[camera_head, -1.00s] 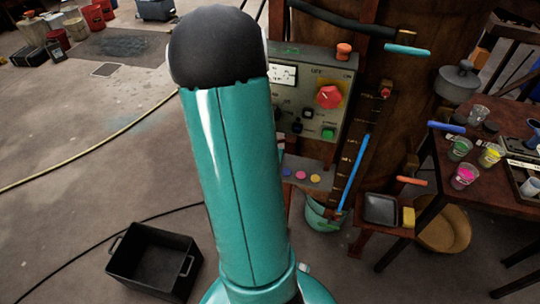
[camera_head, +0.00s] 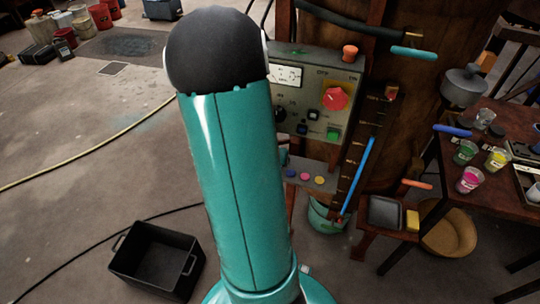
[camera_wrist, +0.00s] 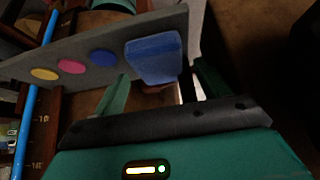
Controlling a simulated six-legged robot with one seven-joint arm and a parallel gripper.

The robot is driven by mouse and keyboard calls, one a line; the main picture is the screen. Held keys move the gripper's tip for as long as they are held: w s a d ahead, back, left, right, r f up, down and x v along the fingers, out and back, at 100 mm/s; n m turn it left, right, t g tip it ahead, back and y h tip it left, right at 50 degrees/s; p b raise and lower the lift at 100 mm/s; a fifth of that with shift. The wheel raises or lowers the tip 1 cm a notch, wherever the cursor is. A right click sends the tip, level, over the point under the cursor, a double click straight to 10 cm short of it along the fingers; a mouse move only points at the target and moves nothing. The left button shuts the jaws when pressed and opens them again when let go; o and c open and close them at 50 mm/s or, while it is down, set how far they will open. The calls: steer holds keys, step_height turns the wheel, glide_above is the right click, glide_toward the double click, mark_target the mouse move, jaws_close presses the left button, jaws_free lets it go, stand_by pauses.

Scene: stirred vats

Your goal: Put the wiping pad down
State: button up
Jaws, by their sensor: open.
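A blue block-like pad (camera_wrist: 153,60), which looks like the wiping pad, rests on a grey shelf (camera_wrist: 60,63) beside a row of blue, pink and yellow discs. My gripper (camera_wrist: 160,92) is open, with one green finger to the left of the pad and the other to its right. The fingers look apart from the pad, though any contact at its near edge is hard to judge. In the head view my arm hides the gripper and the pad; the discs show on the shelf below the control panel (camera_head: 318,98).
A blue rod (camera_head: 357,175) leans beside the shelf, above a bucket (camera_head: 325,216). A side shelf holds a dark tray (camera_head: 385,212) and a yellow sponge-like block (camera_head: 412,221). A table (camera_head: 480,185) with cups stands at right. A black crate (camera_head: 155,262) lies on the floor at left.

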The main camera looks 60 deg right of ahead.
steer(key=shift+v, duration=2.25)
steer(key=shift+a, duration=0.15)
steer(key=shift+r, duration=0.1)
steer(key=shift+v, duration=0.8)
steer(key=shift+r, duration=0.1)
